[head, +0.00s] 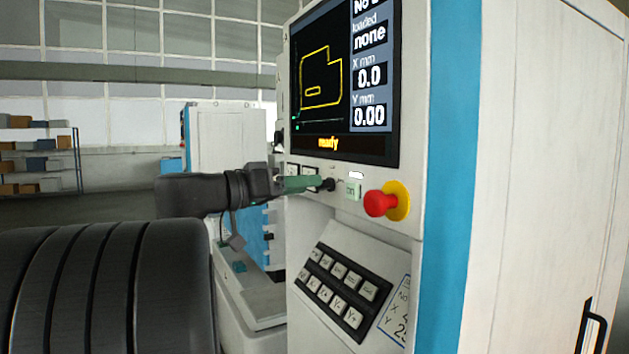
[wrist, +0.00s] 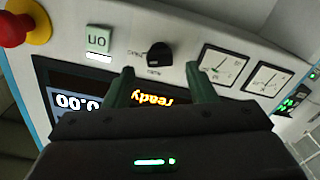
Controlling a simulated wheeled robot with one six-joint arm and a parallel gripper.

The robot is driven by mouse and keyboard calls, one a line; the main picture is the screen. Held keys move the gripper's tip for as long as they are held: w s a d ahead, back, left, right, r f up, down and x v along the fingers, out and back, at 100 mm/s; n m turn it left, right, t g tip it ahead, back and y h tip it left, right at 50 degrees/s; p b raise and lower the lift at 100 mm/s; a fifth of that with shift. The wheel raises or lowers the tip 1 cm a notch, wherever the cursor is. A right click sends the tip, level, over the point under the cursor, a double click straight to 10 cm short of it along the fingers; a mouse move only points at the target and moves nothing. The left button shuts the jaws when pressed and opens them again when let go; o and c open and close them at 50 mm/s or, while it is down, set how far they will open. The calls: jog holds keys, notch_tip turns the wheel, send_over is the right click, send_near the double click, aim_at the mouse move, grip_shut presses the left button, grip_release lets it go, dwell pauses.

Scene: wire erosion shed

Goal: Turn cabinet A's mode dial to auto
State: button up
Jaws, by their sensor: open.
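The mode dial is a small black knob (wrist: 159,54) on the pale front panel of a cabinet (head: 455,150). It also shows in the head view (head: 329,185), right at the tip of my gripper (head: 312,184). In the wrist view my gripper (wrist: 160,70) has its two green fingers apart, with nothing between them. The dial lies just beyond the fingertips, roughly centred across the gap; contact cannot be told. Small lettering beside the dial is too small to read, so its setting is unclear. No cabinet letter is legible.
A red emergency button (head: 381,203) on a yellow base and a green "on" button (head: 353,190) sit right of the dial. Two gauges (wrist: 222,64) are on its other side. The screen (head: 345,85) reads "ready". A keypad (head: 340,285) lies below.

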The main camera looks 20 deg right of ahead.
aim_at(325, 185)
jog(key=shift+w+d, duration=0.15)
jog(key=shift+d, duration=1.55)
jog(key=shift+c, duration=0.2)
jog(key=c, duration=0.9)
